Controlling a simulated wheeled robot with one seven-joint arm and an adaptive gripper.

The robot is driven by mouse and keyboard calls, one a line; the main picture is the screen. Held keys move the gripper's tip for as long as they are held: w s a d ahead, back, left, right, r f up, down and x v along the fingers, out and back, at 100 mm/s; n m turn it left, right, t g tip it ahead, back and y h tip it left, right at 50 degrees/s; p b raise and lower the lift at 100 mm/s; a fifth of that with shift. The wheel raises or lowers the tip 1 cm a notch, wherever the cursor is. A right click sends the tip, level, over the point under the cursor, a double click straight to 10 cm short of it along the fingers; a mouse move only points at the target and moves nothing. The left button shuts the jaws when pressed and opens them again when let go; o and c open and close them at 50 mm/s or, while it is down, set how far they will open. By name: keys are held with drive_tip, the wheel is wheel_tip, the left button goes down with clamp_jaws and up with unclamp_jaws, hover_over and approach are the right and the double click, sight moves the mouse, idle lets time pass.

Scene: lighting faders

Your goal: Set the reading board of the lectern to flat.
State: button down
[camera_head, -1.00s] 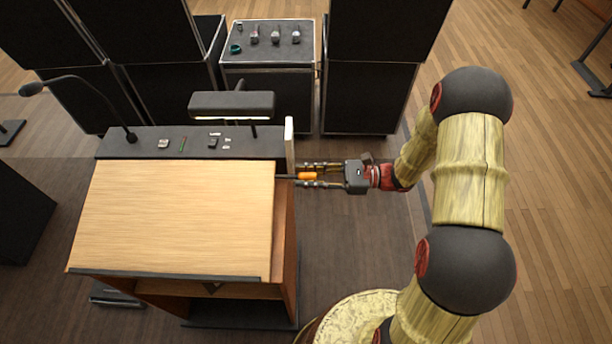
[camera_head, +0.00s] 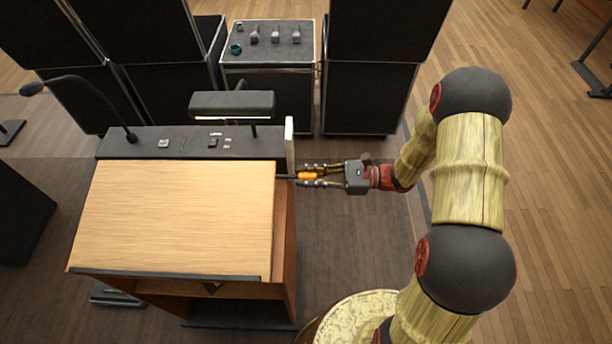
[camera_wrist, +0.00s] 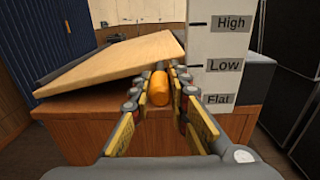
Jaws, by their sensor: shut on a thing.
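The lectern's wooden reading board (camera_head: 175,210) is tilted in the head view, with its front edge toward me. In the wrist view the board (camera_wrist: 115,62) slopes up to the right, its raised end beside a white scale (camera_wrist: 212,60) marked High, Low and Flat from top to bottom. An orange handle (camera_wrist: 158,88) shows at the board's side, about level with the Low mark or just below it. My gripper (camera_head: 308,176) is at the lectern's right side, shut on the orange handle, with a finger on each side of it.
A reading lamp (camera_head: 232,104) and small items stand on the lectern's dark back ledge (camera_head: 190,146). A gooseneck microphone (camera_head: 85,90) rises at its left. Dark speaker cabinets (camera_head: 365,95) and a case (camera_head: 268,50) stand behind.

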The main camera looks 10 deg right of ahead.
drive_tip(key=shift+w+f+m, duration=0.15)
drive_tip(key=shift+f+m, duration=0.45)
drive_tip(key=shift+f, duration=0.9)
drive_tip(key=shift+w+f+m, duration=0.1)
drive_tip(key=shift+f+m, duration=0.5)
drive_tip(key=shift+f, duration=0.85)
drive_tip(key=c, duration=1.7)
unclamp_jaws()
drive_tip(key=shift+s, duration=0.15)
